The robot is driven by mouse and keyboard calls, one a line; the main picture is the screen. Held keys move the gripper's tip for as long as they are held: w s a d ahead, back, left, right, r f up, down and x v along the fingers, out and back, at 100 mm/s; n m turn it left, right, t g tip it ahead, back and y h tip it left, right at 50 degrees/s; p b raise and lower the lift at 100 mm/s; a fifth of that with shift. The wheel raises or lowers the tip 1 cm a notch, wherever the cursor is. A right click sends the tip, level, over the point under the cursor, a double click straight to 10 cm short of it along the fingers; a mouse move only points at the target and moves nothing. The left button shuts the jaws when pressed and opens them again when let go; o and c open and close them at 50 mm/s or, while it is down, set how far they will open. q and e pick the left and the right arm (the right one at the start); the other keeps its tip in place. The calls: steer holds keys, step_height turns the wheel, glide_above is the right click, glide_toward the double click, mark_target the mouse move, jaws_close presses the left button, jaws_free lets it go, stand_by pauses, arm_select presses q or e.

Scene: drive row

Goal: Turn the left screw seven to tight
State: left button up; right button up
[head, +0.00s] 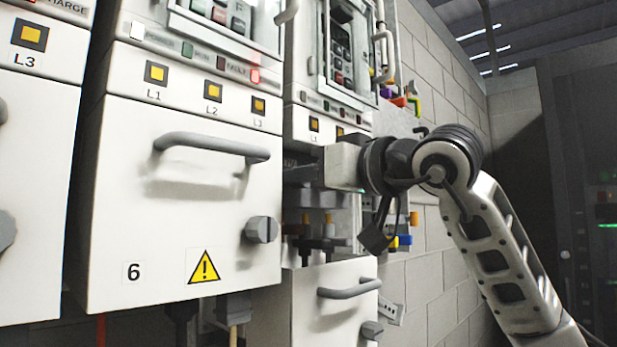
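The unit right of unit 6 has its lower front (335,305) sitting low, with an opening above it. Its own number is not in sight. Inside the opening are dark cable terminals with orange tops, a left one (306,228) and a right one (329,229). My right gripper (298,168) reaches in from the right at the top of this opening, above the terminals. Its fingers are dark and partly lost in shadow, so I cannot tell their gap or any contact. No screw head shows clearly. My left gripper is out of view.
Unit 6 (150,245) stands closed at left, with a protruding handle (212,146), a grey knob (261,229) and a red lamp lit (254,76). The lowered front's handle (349,289) also sticks out. A block wall (435,265) lies behind my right arm.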

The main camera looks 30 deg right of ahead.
steer(key=shift+m, duration=10.2)
steer(key=o, duration=1)
steer(key=shift+s, duration=0.1)
